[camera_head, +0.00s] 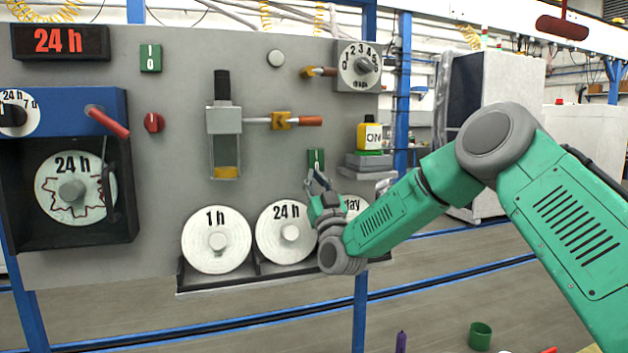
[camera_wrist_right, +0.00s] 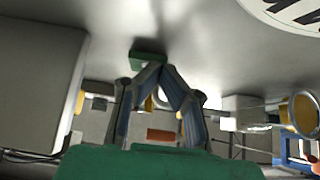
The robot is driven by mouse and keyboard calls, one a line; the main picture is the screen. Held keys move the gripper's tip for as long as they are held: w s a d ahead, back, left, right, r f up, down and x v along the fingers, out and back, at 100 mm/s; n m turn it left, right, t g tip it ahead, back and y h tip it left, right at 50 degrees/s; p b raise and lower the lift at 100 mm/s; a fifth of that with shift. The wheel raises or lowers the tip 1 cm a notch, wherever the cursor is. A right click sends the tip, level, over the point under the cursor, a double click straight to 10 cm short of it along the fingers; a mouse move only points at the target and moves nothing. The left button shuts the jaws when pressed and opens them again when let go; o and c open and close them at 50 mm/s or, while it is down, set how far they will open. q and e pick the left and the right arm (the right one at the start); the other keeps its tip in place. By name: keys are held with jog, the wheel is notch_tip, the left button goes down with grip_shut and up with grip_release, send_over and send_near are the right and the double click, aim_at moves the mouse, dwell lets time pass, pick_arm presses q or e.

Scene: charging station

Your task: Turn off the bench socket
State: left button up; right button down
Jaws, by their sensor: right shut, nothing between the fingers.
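A green rocker switch (camera_head: 316,158) is on the grey panel, above the row of white dials. It also shows as a green block in the right wrist view (camera_wrist_right: 148,60). My right gripper (camera_head: 317,180) is just below this switch, with its fingers pointing up at it. In the wrist view the fingertips (camera_wrist_right: 160,70) come together at the switch's edge, with nothing between them. I cannot tell whether they touch it. A second green switch (camera_head: 150,58) marked I and O is at the panel's upper left. A yellow block (camera_head: 369,135) reads ON. My left gripper is out of view.
White dials marked 1 h (camera_head: 217,240) and 24 h (camera_head: 284,233) stand below the switch; my right gripper partly hides a third. A rotary knob (camera_head: 358,67) is at the upper right. A red-tipped handle (camera_head: 308,121) sticks out above the switch.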

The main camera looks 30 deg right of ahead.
jog(key=s+a+f+t+b, duration=0.1)
jog(key=s+a+f+b, duration=0.1)
jog(key=s, duration=0.9)
jog(key=shift+a+b, duration=0.3)
jog(key=shift+b, duration=0.2)
dwell(0.4)
